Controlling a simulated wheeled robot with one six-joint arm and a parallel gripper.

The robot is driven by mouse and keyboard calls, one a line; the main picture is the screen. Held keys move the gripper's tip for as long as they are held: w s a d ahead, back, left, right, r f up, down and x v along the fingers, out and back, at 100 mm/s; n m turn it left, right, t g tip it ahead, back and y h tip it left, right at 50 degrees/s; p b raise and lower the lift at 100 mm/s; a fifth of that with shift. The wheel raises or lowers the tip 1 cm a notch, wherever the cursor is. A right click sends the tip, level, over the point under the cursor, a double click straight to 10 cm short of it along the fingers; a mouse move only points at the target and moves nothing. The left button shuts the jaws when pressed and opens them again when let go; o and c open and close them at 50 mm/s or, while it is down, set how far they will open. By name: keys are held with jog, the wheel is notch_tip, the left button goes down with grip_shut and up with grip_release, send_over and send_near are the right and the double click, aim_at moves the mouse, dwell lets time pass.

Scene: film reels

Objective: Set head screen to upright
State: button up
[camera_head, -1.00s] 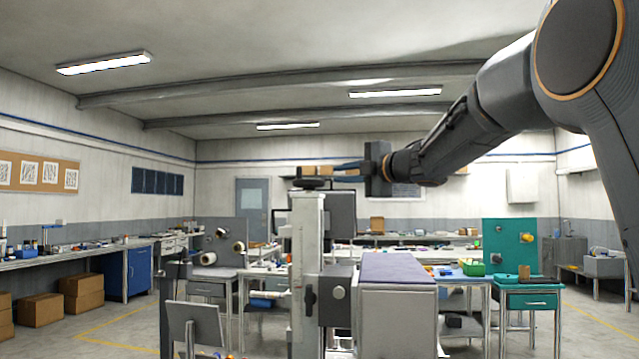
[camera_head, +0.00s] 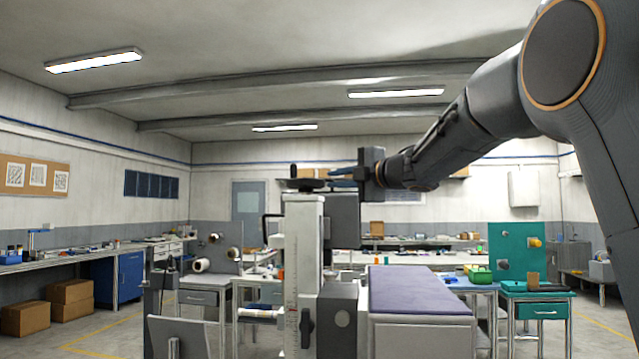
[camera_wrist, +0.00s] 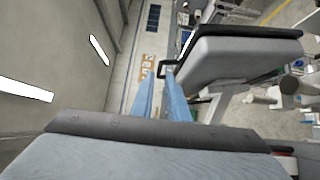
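I cannot tell which part is the head screen. My gripper (camera_head: 332,178) is level with the column's top, pointing left, its blue fingers close to the wheel. In the wrist view its two fingers (camera_wrist: 160,88) are apart with a gap between them. A black loop (camera_wrist: 164,68) on a grey block (camera_wrist: 240,58) shows by their tips; contact cannot be judged.
A purple-topped grey table or cabinet (camera_head: 420,288) stands right of the column. A tilted grey panel (camera_head: 180,337) is low at left. A teal workstation (camera_head: 538,306) is at right. Cardboard boxes (camera_head: 68,290) and a blue cabinet (camera_head: 117,280) stand at left. Some floor at left is clear.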

jog(key=shift+p+x, duration=1.15)
jog(key=shift+x, duration=2.45)
jog(key=shift+d, duration=0.1)
jog(key=shift+c, duration=0.4)
grip_shut()
